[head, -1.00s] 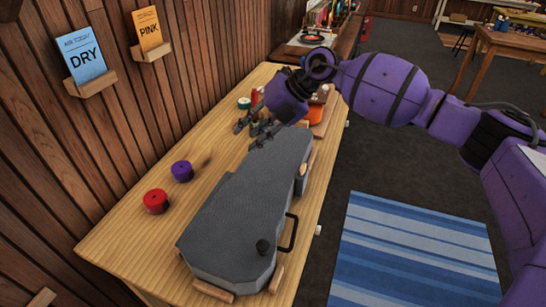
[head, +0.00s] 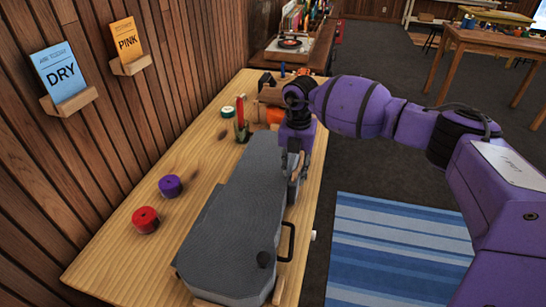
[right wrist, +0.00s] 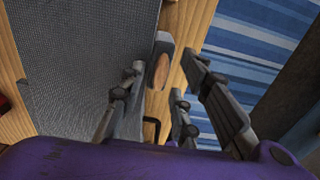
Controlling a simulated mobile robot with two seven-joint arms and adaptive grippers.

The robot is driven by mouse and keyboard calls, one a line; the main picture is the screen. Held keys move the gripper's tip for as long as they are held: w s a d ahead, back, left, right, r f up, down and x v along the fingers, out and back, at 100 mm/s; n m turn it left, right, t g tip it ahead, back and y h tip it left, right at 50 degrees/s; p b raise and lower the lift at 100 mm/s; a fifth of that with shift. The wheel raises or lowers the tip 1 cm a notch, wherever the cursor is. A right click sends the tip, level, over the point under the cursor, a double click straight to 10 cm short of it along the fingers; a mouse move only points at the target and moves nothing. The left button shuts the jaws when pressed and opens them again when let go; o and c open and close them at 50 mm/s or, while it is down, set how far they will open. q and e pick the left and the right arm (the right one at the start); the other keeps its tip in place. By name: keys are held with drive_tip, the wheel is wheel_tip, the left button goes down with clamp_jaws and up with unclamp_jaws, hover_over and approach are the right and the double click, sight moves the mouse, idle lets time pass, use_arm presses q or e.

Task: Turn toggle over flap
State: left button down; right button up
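A grey ukulele case (head: 235,230) lies on the wooden bench. In the right wrist view, an oval wooden piece (right wrist: 160,70), perhaps the toggle, sits on a grey tab at the case's right edge. My right gripper (head: 295,172) points down at the far right part of the case. In the right wrist view (right wrist: 164,72) its fingers are spread on either side of the wooden piece, with nothing visibly held. The fingers hide part of the tab in the head view. My left gripper is out of view.
A black handle (head: 289,241) sticks out from the case's right side. Purple (head: 170,186) and red (head: 145,220) rolls lie left of the case. Small bottles (head: 241,122) stand at the back. A blue striped rug (head: 395,245) lies on the floor at right.

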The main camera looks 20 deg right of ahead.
drive_tip(key=shift+f, duration=0.3)
clamp_jaws()
